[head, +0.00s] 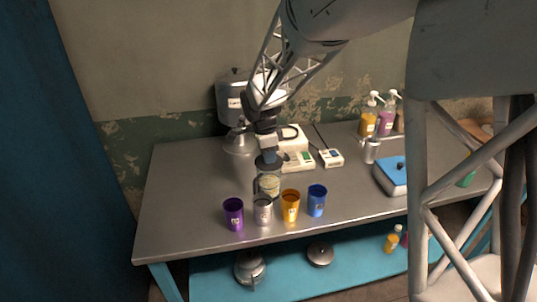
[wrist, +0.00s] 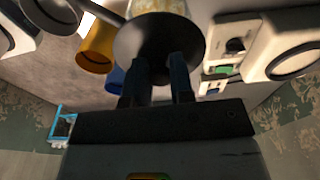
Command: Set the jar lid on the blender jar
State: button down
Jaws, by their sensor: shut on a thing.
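The blender jar (head: 268,186) is clear with pale yellow contents and stands upright on the metal table, behind the row of cups. My gripper (head: 267,157) points down right above it. In the wrist view, my gripper (wrist: 156,72) is shut on the jar lid (wrist: 158,42), a dark round disc. The jar (wrist: 166,6) shows just past the lid there. The lid is at the jar's top, but I cannot tell whether it touches the rim. The lid hides the jar's mouth.
Purple (head: 233,213), silver (head: 263,209), orange (head: 290,205) and blue (head: 317,200) cups stand close in front of the jar. A white device (head: 296,160) is behind it to the right. A grey machine (head: 235,105) stands back left. The table's left part is clear.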

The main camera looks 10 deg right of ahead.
dwell(0.5)
jog(key=shift+c, duration=2.2)
grip_release()
jog(key=shift+r, duration=0.1)
jog(key=shift+r, duration=2.8)
jog(key=shift+r, duration=0.1)
